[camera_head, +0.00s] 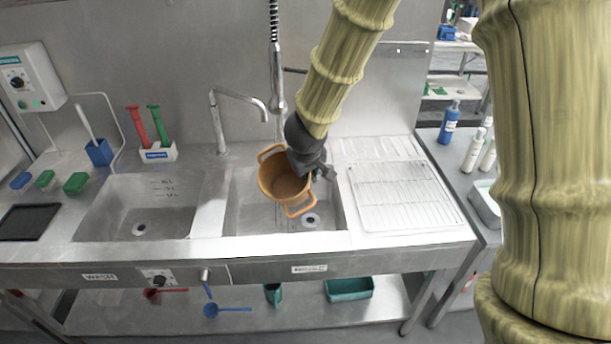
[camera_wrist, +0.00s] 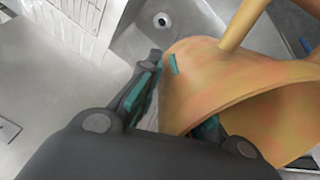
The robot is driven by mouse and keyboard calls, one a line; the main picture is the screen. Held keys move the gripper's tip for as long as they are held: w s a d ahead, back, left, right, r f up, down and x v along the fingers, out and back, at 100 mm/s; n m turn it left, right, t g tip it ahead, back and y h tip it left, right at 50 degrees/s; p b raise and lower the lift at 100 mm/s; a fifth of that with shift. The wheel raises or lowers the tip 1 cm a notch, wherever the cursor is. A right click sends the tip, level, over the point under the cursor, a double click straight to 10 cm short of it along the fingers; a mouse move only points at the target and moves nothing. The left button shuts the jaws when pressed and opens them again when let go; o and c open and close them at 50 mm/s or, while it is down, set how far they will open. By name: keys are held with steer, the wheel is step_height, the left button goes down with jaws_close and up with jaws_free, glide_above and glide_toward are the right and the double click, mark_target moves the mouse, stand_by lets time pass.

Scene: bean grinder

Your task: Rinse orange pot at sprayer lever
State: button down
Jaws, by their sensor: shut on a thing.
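The orange pot (camera_head: 284,184) with two loop handles hangs tilted over the right sink basin (camera_head: 246,222), its opening turned toward the head camera. My gripper (camera_head: 312,170) is at the pot's right side and shut on its wall. In the wrist view the pot (camera_wrist: 215,75) fills the right side, with the dark fingers (camera_wrist: 175,105) and their teal pads at its wall. The hanging sprayer (camera_head: 277,95) with its metal hose is above and behind the pot. Its lower end and lever are not clearly seen.
A bent faucet (camera_head: 220,120) stands left of the sprayer. The left basin (camera_head: 140,215) is empty. A wire rack (camera_head: 400,195) lies on the right drainboard. A white holder (camera_head: 157,152) with red and green tools stands at the back left. Bottles (camera_head: 449,122) stand on the right bench.

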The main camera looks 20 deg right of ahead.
steer(key=w+d+f+p, duration=0.2)
steer(key=w+d+p, duration=0.2)
steer(key=w, duration=0.6)
steer(key=shift+w+d+p, duration=0.2)
steer(key=shift+w+p, duration=0.1)
steer(key=shift+w, duration=0.05)
stand_by(0.5)
steer(key=shift+f, duration=0.15)
stand_by(0.3)
steer(key=shift+d, duration=0.25)
steer(key=shift+s+d+p, duration=0.2)
steer(key=shift+d+p, duration=0.1)
steer(key=shift+p, duration=0.05)
